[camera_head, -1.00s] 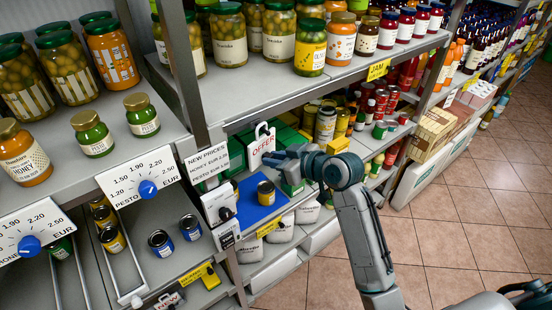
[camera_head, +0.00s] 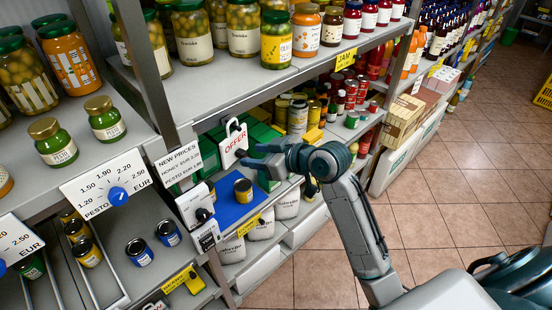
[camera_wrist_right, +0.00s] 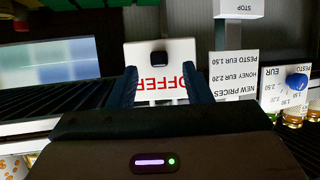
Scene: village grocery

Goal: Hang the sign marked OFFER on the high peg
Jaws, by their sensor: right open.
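The white sign marked OFFER (camera_head: 234,146), with red letters, hangs upright from a dark peg (camera_head: 233,125) above the blue mat. In the right wrist view the sign (camera_wrist_right: 180,50) appears upside down, with the dark peg end (camera_wrist_right: 159,58) in front of its face. My right gripper (camera_head: 250,157) is open, just to the right of the sign in the head view. In the wrist view its fingers (camera_wrist_right: 160,90) stand on either side of the sign's lettered part, with no clear grip on it. My left gripper is out of view.
A NEW PRICES card (camera_head: 179,163) and the shelf upright stand left of the sign. A blue mat (camera_head: 228,211) with a small jar (camera_head: 243,190) lies below. Jars crowd the upper shelf. The tiled floor (camera_head: 440,225) at right is clear.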

